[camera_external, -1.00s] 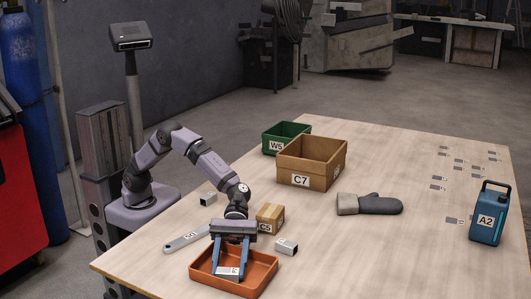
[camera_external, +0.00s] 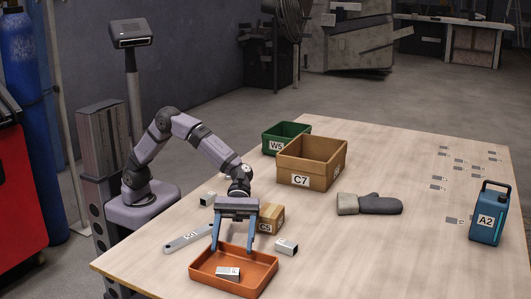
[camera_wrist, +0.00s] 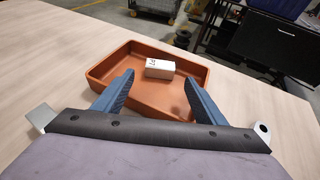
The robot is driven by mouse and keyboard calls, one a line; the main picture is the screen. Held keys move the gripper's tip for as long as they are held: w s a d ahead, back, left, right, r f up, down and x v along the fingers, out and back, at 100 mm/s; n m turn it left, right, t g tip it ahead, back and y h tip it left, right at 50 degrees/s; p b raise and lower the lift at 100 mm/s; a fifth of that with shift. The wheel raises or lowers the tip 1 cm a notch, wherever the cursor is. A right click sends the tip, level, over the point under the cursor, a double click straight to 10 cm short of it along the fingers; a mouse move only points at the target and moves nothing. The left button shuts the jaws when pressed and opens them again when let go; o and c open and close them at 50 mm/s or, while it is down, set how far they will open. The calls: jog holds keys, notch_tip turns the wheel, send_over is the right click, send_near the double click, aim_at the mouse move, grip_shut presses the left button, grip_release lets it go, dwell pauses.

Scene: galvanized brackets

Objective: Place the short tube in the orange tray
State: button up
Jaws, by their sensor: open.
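The orange tray (camera_external: 203,276) lies near the front edge of the table, and it also shows in the wrist view (camera_wrist: 113,66). A short metal tube with a white label (camera_external: 228,272) lies on the tray's floor; in the wrist view it is a pale block (camera_wrist: 160,68) toward the tray's far side. My gripper (camera_external: 232,249) is open and empty above the tray's back part. In the wrist view its blue fingers (camera_wrist: 158,92) are spread wide, with the tube beyond them and apart from both.
A flat labelled metal piece (camera_external: 187,238) lies left of the tray. Small metal tubes stand behind (camera_external: 207,199) and right (camera_external: 286,247) of it. The cardboard box C5 (camera_external: 271,217) is close behind my gripper. The crate C7 (camera_external: 308,167) and green bin W5 (camera_external: 284,135) stand farther back.

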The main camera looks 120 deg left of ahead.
jog(key=shift+v, duration=2.25)
jog(key=shift+p, duration=0.3)
jog(key=s+a+r+m+g+y+p, duration=0.1)
jog(key=s+a+r+m+y+p, duration=0.3)
jog(key=s+m+p, duration=0.3)
jog(key=s+a+r+m+g+y+p, duration=0.2)
jog(key=s+a+r+m+y+p, duration=0.2)
jog(key=s+p, duration=0.9)
jog(key=s+a+r+m+g+y+p, duration=0.2)
jog(key=s+a+r+m+y+p, duration=0.2)
jog(key=s+a+r+m+p, duration=0.3)
jog(key=s+a+m+p, duration=0.1)
jog(key=s+m+p, duration=0.2)
jog(key=m+p, duration=0.1)
jog(key=shift+s+a+r+p, duration=0.25)
jog(key=shift+p, duration=0.35)
